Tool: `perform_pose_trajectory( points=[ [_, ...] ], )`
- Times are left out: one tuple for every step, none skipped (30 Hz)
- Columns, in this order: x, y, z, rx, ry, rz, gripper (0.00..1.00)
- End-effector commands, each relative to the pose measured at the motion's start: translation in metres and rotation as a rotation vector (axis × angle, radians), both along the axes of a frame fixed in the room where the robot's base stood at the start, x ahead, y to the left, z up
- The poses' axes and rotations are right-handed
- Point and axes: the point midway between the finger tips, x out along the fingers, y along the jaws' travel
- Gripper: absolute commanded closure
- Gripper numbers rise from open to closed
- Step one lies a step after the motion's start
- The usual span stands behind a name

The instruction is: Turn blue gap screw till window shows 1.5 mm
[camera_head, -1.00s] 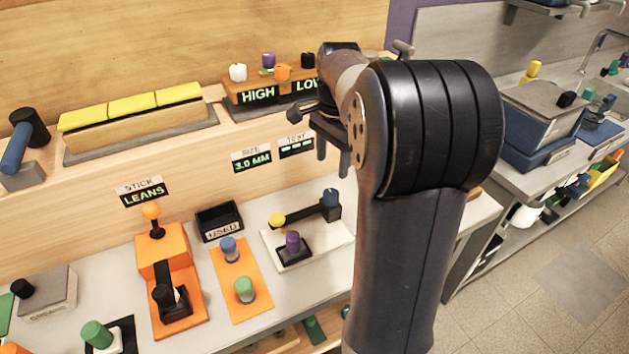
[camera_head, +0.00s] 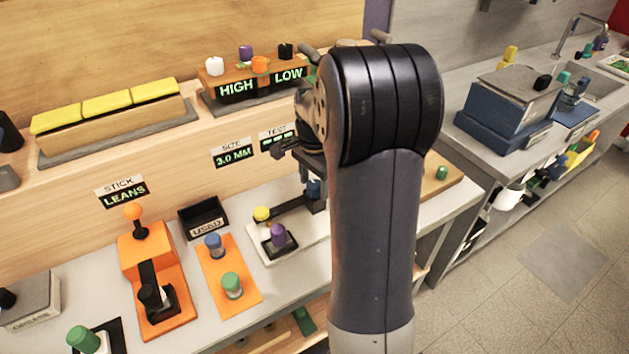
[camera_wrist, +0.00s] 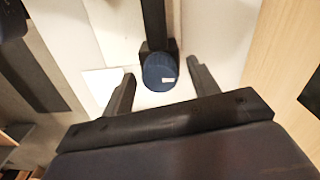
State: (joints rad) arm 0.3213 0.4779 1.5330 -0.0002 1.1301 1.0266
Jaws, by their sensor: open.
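The blue gap screw (camera_wrist: 160,72) is a round dark-blue knob with a pale mark on its top, at the end of a black bar. In the head view the screw (camera_head: 315,188) stands on a white plate (camera_head: 262,246), partly hidden by my arm. My gripper (camera_wrist: 161,80) is open, with one finger on each side of the screw in the wrist view; I cannot tell whether the fingers reach its height. In the head view my gripper (camera_head: 290,150) is above the screw. The SIZE window (camera_head: 233,157) reads 3.0 MM.
A purple knob (camera_head: 278,235) and a yellow knob (camera_head: 262,213) are on the same plate. To the left are an orange plate (camera_head: 232,268) with blue and green pegs, a black USED bin (camera_head: 203,217) and an orange joystick (camera_head: 133,212). A TEST window (camera_head: 277,139) is behind my gripper.

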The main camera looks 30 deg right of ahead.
Motion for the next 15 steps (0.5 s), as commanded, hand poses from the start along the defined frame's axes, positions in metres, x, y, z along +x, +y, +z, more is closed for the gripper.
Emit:
perform_pose_trajectory(
  points=[
    [0.0,0.0,0.0,0.0,0.0,0.0,0.43],
    [0.0,0.0,0.0,0.0,0.0,0.0,0.43],
    [0.0,0.0,0.0001,0.0,0.0,0.0,0.43],
    [0.0,0.0,0.0001,0.0,0.0,0.0,0.43],
    [0.0,0.0,0.0001,0.0,0.0,0.0,0.46],
    [0.0,0.0,0.0002,0.0,0.0,0.0,0.49],
    [0.0,0.0,0.0002,0.0,0.0,0.0,0.51],
    [0.0,0.0,0.0002,0.0,0.0,0.0,0.54],
    [0.0,0.0,0.0002,0.0,0.0,0.0,0.57],
    [0.0,0.0001,0.0003,0.0,0.0,0.0,0.59],
    [0.0,0.0,0.0003,0.0,0.0,0.0,0.62],
    [0.0,0.0,0.0003,0.0,0.0,0.0,0.65],
    [0.0,0.0,0.0003,0.0,0.0,0.0,0.68],
    [0.0,0.0,0.0003,0.0,0.0,0.0,0.7],
    [0.0,0.0,0.0004,0.0,0.0,0.0,0.73]
  ],
)
